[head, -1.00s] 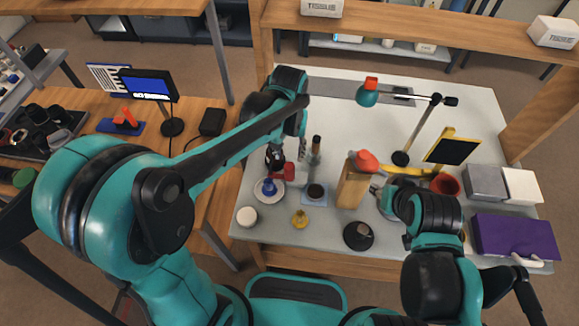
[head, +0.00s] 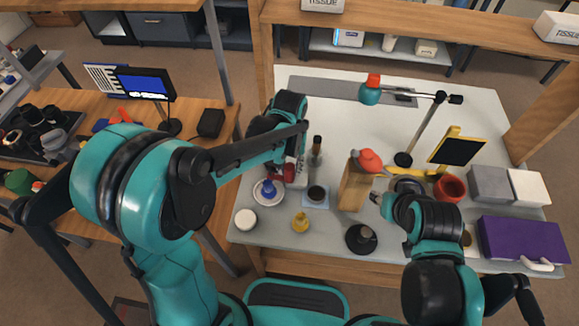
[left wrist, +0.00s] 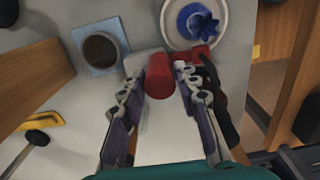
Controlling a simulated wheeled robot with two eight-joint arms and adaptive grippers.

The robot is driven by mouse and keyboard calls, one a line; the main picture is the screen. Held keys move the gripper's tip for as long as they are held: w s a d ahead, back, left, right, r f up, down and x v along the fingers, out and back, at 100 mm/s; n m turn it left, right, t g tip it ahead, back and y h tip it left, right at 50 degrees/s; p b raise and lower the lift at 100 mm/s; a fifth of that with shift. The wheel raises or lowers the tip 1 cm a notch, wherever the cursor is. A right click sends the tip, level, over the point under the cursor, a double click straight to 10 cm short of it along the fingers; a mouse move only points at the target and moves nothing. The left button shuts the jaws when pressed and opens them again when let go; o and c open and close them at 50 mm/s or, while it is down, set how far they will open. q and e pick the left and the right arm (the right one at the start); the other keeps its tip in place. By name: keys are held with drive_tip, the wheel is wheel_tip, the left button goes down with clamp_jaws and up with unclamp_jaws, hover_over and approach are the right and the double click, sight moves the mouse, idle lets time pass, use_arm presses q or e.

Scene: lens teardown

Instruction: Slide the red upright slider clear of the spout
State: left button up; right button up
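The red slider (left wrist: 158,77) shows in the left wrist view as a short red cylinder, seen nearly end-on. It stands beside a pale block (left wrist: 143,60) and a red part (left wrist: 199,53); I cannot tell which piece is the spout. In the head view the red part (head: 289,173) is partly hidden by my left arm. My left gripper (left wrist: 157,78) is open, with one finger on each side of the red cylinder and narrow gaps visible. My right gripper (head: 377,198) is near the wooden block; its finger opening is too small to judge.
A white saucer with a blue knob (left wrist: 193,20) lies close by. A dark cup (left wrist: 101,48) stands on a light blue pad. A lamp (head: 421,130) stands behind.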

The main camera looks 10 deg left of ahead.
sight(302, 181)
use_arm(q)
clamp_jaws()
drive_tip(key=shift+d, duration=2)
drive_tip(key=o, duration=0.6)
unclamp_jaws()
drive_tip(key=shift+a, duration=0.1)
drive_tip(key=shift+c, duration=0.2)
drive_tip(key=shift+r, duration=0.1)
wheel_tip(302, 181, up, 12)
drive_tip(key=s+a+f+t, duration=0.1)
drive_tip(key=s+a+t, duration=0.6)
drive_tip(key=s+a, duration=0.4)
drive_tip(key=a, duration=0.3)
drive_tip(key=shift+s+a+f, duration=0.25)
drive_tip(key=shift+s+f, duration=0.05)
drive_tip(key=shift+s, duration=0.1)
